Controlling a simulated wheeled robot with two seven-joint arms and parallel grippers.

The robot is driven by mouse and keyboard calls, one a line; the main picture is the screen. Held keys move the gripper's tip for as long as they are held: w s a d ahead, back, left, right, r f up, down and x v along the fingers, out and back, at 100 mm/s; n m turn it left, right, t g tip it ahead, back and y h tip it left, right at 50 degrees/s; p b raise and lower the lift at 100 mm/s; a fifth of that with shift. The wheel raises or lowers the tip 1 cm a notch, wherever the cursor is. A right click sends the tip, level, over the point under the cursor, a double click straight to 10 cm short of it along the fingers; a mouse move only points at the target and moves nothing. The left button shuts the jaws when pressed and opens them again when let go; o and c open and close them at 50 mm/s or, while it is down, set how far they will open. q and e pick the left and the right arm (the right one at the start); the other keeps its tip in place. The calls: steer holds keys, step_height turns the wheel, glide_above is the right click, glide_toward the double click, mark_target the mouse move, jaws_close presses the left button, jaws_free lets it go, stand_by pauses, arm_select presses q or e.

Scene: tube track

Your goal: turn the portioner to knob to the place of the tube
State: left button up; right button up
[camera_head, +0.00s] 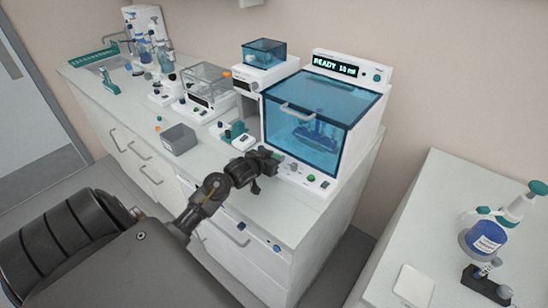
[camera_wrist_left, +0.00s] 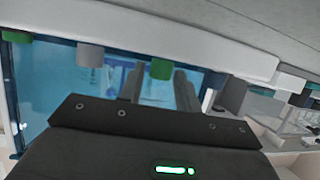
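The portioner, a white machine with a blue see-through front (camera_head: 310,112), stands at the counter's right end. Its display (camera_head: 335,66) reads "READY 10 ml". A front panel below the window carries several small knobs, including a green knob (camera_head: 311,178). My left gripper (camera_head: 268,153) is at the panel's left end, hiding part of it. In the left wrist view, the gripper's two fingers (camera_wrist_left: 158,88) stand apart, with a green knob (camera_wrist_left: 160,68) in line with the gap; contact cannot be told. A grey knob (camera_wrist_left: 90,54) is beside it. I cannot make out the tube. My right gripper is out of view.
A grey box (camera_head: 179,139) and a small green-and-white device (camera_head: 236,133) stand left of my gripper. More lab machines (camera_head: 207,88) line the wall. A separate bench at right holds a blue bottle (camera_head: 486,238) and a white pad (camera_head: 414,285).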

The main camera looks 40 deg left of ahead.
arm_select(q)
jaws_close()
steer(key=shift+a+r+m+h+p, duration=0.2)
steer(key=shift+m+h+p, duration=0.7)
steer(key=shift+h+p, duration=0.2)
steer(key=shift+a+f+m+h, duration=0.1)
steer(key=shift+a+m+h, duration=0.05)
steer(key=shift+m+h, duration=0.7)
steer(key=shift+a+f+m+g+h, duration=0.1)
steer(key=shift+m+g+h, duration=0.2)
steer(key=shift+m+h, duration=0.2)
steer(key=shift+w+f+m+h+b, duration=0.1)
steer(key=shift+m+h+b, duration=0.25)
steer(key=shift+h, duration=0.2)
steer(key=m+g+h+b, duration=0.1)
steer(key=b, duration=0.1)
steer(key=m+g+h+b, duration=0.1)
steer(key=m+h+b, duration=0.1)
steer(key=b, duration=0.1)
steer(key=shift+w+a+f+m+h, duration=0.1)
steer(key=shift+a+f+m+h, duration=0.1)
steer(key=shift+m+h, duration=0.1)
steer(key=shift+r+m+g+h+b, duration=0.3)
steer(key=shift+m+g+h+b, duration=0.35)
steer(key=shift+b, duration=0.5)
